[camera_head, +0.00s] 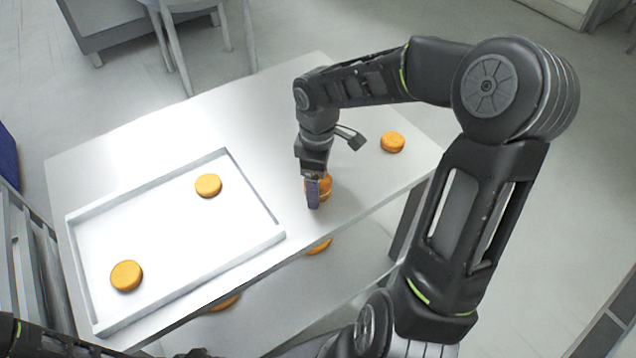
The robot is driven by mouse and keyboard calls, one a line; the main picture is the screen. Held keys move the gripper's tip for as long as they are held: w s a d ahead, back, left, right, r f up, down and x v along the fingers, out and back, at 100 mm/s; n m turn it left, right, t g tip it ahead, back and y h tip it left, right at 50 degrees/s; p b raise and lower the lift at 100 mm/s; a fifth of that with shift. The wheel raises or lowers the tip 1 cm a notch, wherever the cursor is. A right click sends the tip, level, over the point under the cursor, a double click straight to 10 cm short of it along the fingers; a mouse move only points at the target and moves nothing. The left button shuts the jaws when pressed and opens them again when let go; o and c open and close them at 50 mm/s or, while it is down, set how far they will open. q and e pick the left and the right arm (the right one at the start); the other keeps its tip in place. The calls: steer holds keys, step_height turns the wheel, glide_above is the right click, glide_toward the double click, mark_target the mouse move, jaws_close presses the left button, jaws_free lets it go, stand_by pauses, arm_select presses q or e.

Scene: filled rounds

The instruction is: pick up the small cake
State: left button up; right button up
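Several small round orange-brown cakes show in the head view. One cake (325,188) is on the white table just right of the tray, at my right gripper (314,196). The gripper points down and its near finger covers part of this cake; I cannot tell whether the fingers are closed on it. Another cake (392,142) lies alone on the table further right. Two cakes lie in the white tray, one at its back right (208,185) and one at its front left (126,275). My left gripper is not in view.
The white tray (262,244) with low walls covers the left part of the table (262,100). More cakes (319,247) show below the table's front edge, partly hidden. A chair and a cabinet (110,22) stand behind. The table is bare behind the tray.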

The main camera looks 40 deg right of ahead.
stand_by(0.6)
steer(key=c, duration=0.9)
steer(key=shift+c, duration=0.2)
step_height(320, 180, up, 10)
stand_by(0.6)
